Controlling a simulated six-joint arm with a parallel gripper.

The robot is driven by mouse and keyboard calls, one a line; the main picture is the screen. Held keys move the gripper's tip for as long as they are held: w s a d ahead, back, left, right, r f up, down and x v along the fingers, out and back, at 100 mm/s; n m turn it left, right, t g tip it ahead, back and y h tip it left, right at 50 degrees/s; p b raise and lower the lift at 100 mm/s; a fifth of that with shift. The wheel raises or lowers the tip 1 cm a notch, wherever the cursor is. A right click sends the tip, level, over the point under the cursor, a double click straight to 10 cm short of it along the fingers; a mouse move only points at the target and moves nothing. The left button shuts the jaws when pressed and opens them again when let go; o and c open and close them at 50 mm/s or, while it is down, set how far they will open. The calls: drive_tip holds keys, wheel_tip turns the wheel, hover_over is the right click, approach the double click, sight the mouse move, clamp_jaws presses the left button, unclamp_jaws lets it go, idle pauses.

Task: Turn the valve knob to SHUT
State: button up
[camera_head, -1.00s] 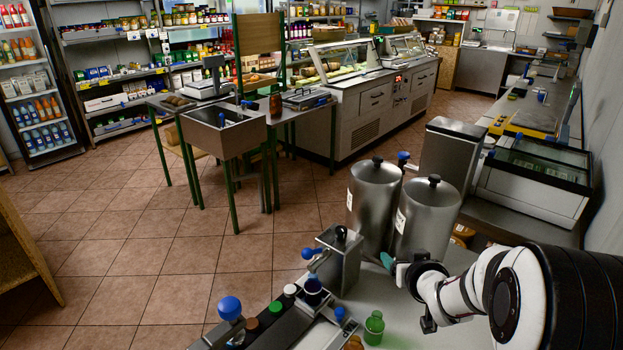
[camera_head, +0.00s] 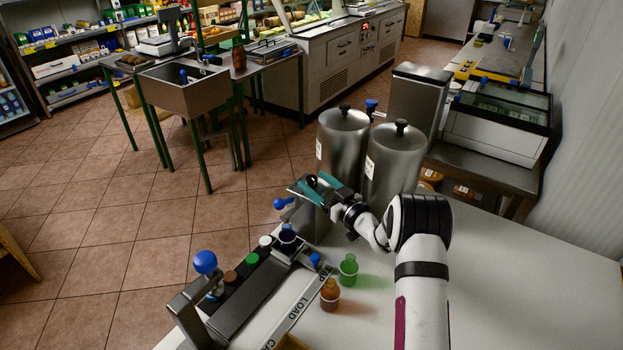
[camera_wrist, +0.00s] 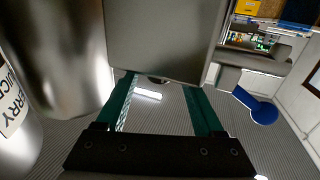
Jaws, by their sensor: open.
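A grey metal box (camera_head: 308,222) stands at the far end of the bottle-filling rig. No SHUT mark is legible, so I cannot tell which part is the valve knob. My gripper (camera_head: 312,188) is open, its teal fingers at the box top near the black knob. In the wrist view the box fills the space ahead of the fingers (camera_wrist: 160,88); contact is unclear.
Two steel canisters (camera_head: 341,150) (camera_head: 394,165) stand close behind my gripper. A rail (camera_head: 245,300) with several coloured caps and a blue-ball lever (camera_head: 205,262) lies in front. Green (camera_head: 348,270) and brown (camera_head: 330,295) bottles stand on the white counter (camera_head: 480,290), clear at right.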

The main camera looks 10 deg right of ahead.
drive_tip(key=shift+x, duration=1.1)
clamp_jaws()
